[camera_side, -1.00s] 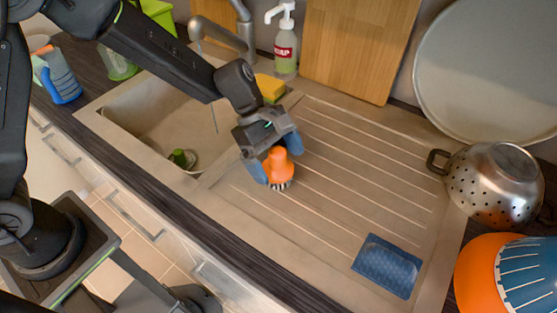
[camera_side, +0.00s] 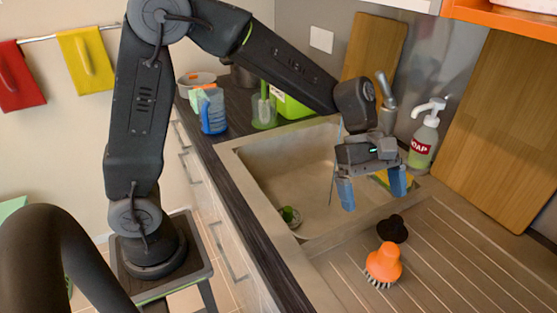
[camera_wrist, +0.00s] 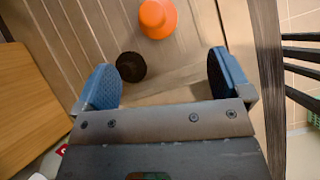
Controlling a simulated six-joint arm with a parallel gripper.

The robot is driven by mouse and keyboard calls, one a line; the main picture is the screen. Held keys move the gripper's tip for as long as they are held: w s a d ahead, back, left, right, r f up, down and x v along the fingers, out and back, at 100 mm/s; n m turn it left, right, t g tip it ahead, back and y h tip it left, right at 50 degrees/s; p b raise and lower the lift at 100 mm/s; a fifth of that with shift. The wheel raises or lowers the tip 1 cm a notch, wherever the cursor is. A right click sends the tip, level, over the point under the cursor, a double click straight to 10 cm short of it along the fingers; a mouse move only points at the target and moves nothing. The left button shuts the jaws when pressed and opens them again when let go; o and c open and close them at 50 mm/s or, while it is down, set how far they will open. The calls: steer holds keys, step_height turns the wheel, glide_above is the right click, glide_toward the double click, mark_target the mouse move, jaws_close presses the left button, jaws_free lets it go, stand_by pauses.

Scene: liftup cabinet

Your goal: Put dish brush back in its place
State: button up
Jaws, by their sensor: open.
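The dish brush, orange with bristles at its lower edge (camera_side: 383,262), stands bristles down on the ribbed drainboard (camera_side: 455,260). In the wrist view the brush (camera_wrist: 157,18) is at the top, beyond my fingertips. My gripper (camera_side: 372,193) is open and empty, above the sink's right edge and apart from the brush. In the wrist view its blue fingers (camera_wrist: 165,82) are spread with nothing between them. A dark round knobbed thing (camera_side: 392,229) sits just behind the brush; it also shows in the wrist view (camera_wrist: 131,66).
A soap bottle (camera_side: 426,138), a tap (camera_side: 386,88) and wooden boards (camera_side: 500,110) stand along the back. A yellow sponge (camera_side: 382,178) is partly behind my gripper.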

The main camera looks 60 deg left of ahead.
steer(key=s+a+r+m+t+y, duration=0.3)
steer(key=s+a+m, duration=0.3)
steer(key=s, duration=0.3)
steer(key=s+a+r+m+t+y, duration=0.3)
steer(key=s+a+m, duration=0.4)
steer(key=s+m, duration=0.1)
steer(key=shift+s+m+y, duration=0.3)
steer(key=shift+s+m, duration=0.1)
steer(key=shift+m, duration=0.3)
steer(key=shift+d+r, duration=0.1)
steer(key=shift+r, duration=0.05)
steer(key=shift+c, duration=0.3)
